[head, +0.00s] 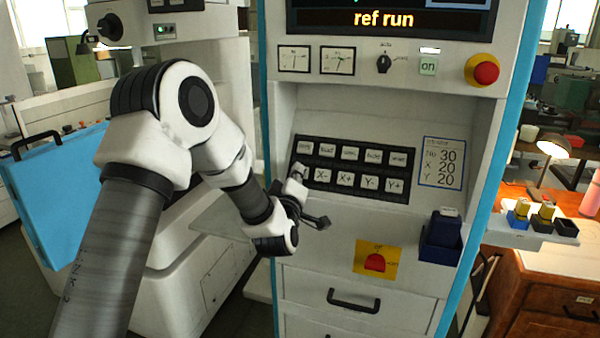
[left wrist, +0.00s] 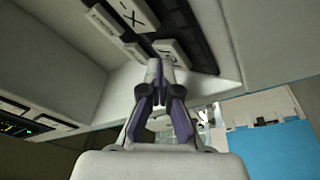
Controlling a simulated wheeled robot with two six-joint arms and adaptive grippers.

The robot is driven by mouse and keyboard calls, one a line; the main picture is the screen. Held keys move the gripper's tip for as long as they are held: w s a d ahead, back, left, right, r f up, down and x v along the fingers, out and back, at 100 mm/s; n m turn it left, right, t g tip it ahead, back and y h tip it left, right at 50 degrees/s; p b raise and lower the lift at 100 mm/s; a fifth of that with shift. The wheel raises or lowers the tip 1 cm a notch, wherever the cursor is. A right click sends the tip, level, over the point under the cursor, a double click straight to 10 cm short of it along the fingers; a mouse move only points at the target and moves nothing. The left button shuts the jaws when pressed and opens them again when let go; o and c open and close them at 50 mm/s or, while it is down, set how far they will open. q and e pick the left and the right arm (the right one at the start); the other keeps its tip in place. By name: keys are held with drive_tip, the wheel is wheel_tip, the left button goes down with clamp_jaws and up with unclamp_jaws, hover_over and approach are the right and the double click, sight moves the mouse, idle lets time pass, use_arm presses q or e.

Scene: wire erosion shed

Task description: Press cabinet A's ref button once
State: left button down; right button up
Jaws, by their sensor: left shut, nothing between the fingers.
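The cabinet in front of me carries a black keypad (head: 352,168) with two rows of pale keys. In the left wrist view the shut fingertips (left wrist: 157,70) lie just below a pale key (left wrist: 172,50), beside the X- key (left wrist: 132,14). I cannot tell whether they touch it. The display (head: 384,19) shows "ref run" in orange. My right gripper is not in view.
A red emergency knob (head: 485,72), a rotary switch (head: 384,62) and an "on" button (head: 428,67) sit above the keypad. Below are a red knob on a yellow plate (head: 366,259), a dark blue holder (head: 440,243) and a drawer handle (head: 352,301).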

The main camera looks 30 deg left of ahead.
use_arm(q)
drive_tip(key=shift+s+r, duration=0.1)
drive_tip(key=shift+s+d+r, duration=0.15)
drive_tip(key=shift+s+r, duration=0.25)
drive_tip(key=shift+s, duration=0.15)
drive_tip(key=shift+s+d+r+p, duration=0.3)
drive_tip(key=shift+s+r, duration=0.45)
drive_tip(key=shift+s, duration=0.25)
drive_tip(key=shift+s+d+r+p, duration=0.15)
drive_tip(key=shift+s+r+p, duration=0.1)
drive_tip(key=shift+s+r, duration=0.6)
drive_tip(key=shift+s+f, duration=0.1)
drive_tip(key=shift+f, duration=0.1)
